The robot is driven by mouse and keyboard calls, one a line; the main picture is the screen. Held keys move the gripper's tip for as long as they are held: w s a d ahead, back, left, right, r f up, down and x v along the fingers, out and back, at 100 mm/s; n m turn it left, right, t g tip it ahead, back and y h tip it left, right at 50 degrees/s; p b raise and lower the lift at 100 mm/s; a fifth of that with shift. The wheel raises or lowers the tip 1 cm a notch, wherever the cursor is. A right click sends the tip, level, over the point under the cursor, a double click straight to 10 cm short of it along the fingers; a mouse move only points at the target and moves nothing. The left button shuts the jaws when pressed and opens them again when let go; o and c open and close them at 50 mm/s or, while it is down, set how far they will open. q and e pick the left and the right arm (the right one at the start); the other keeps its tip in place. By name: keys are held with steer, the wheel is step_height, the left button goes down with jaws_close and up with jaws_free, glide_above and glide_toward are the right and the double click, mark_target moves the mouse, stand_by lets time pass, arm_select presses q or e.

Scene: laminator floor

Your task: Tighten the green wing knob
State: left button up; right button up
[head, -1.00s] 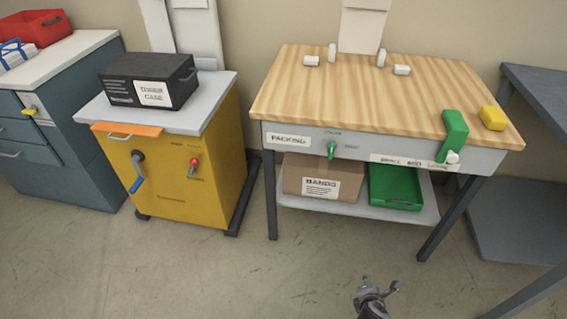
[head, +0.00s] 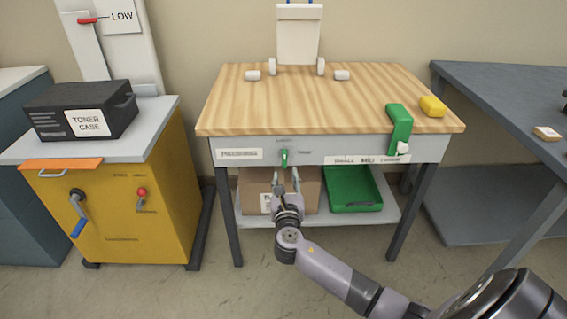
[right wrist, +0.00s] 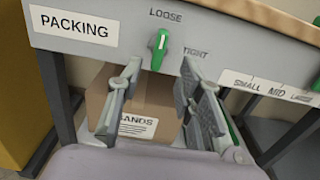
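The green wing knob (head: 284,158) sits on the grey front panel of the wooden-topped packing table. In the right wrist view the knob (right wrist: 159,50) stands roughly upright, its pale mark toward the "LOOSE" label (right wrist: 165,15). The "TIGHT" label (right wrist: 195,52) is to its right. My right gripper (head: 285,183) is just below and in front of the knob. In the right wrist view its two fingers (right wrist: 160,80) are spread apart, with nothing between them, and the knob shows beyond and above the tips. My left gripper is not in view.
The table (head: 320,90) carries a green lever (head: 399,130) and a yellow block (head: 432,106) at its right. A cardboard box (head: 250,185) and green tray (head: 352,190) are on its lower shelf. A yellow cabinet (head: 120,215) stands left, a grey table (head: 500,90) right.

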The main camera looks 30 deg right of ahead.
mark_target(285, 160)
steer(key=b+x, duration=0.1)
steer(key=x, duration=0.6)
steer(key=shift+w+d+f, duration=0.1)
steer(key=shift+w+d, duration=0.05)
steer(key=shift+w, duration=0.25)
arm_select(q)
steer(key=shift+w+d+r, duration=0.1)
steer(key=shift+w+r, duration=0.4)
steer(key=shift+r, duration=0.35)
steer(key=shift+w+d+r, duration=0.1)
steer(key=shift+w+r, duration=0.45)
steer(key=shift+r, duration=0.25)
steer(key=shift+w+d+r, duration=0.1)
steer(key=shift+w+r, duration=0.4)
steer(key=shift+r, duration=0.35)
arm_select(e)
steer(key=shift+w+d, duration=0.3)
steer(key=shift+w, duration=0.15)
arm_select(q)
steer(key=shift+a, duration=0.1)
arm_select(e)
steer(key=shift+c, duration=0.5)
jaws_close()
